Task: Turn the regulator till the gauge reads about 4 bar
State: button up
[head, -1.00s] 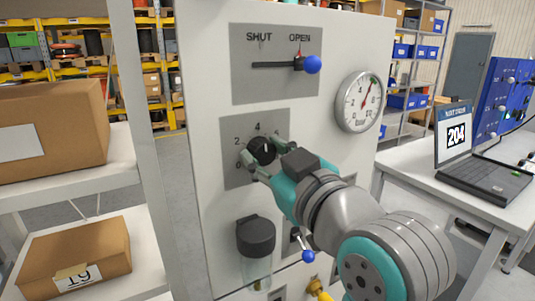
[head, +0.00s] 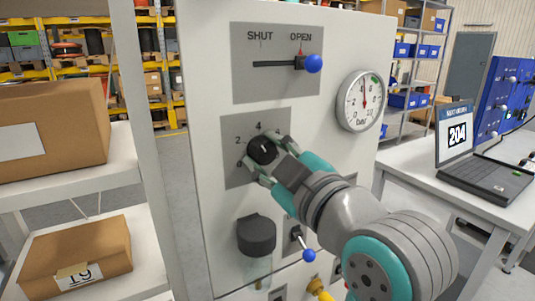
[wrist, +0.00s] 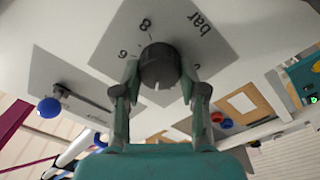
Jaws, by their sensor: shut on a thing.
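The regulator is a black round knob (head: 262,150) on a grey plate with a number scale; it also shows in the wrist view (wrist: 160,66), with a white mark on its edge. My gripper (head: 268,154) is shut on the knob, one finger on each side; in the wrist view its fingers (wrist: 159,78) touch both sides. The round gauge (head: 361,101), up and right of the knob, has a red needle pointing nearly straight up, between 4 and 6, at roughly 5 bar. My fingers hide part of the knob's scale.
Above, a lever with a blue ball (head: 314,63) stands at OPEN. Below the knob are a dark-capped filter bowl (head: 256,236) and a small blue-tipped lever (head: 309,255).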

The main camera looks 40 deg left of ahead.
jog(key=o, duration=1.1)
jog(key=shift+o, duration=0.2)
jog(key=v, duration=1.2)
jog(key=shift+f, duration=0.1)
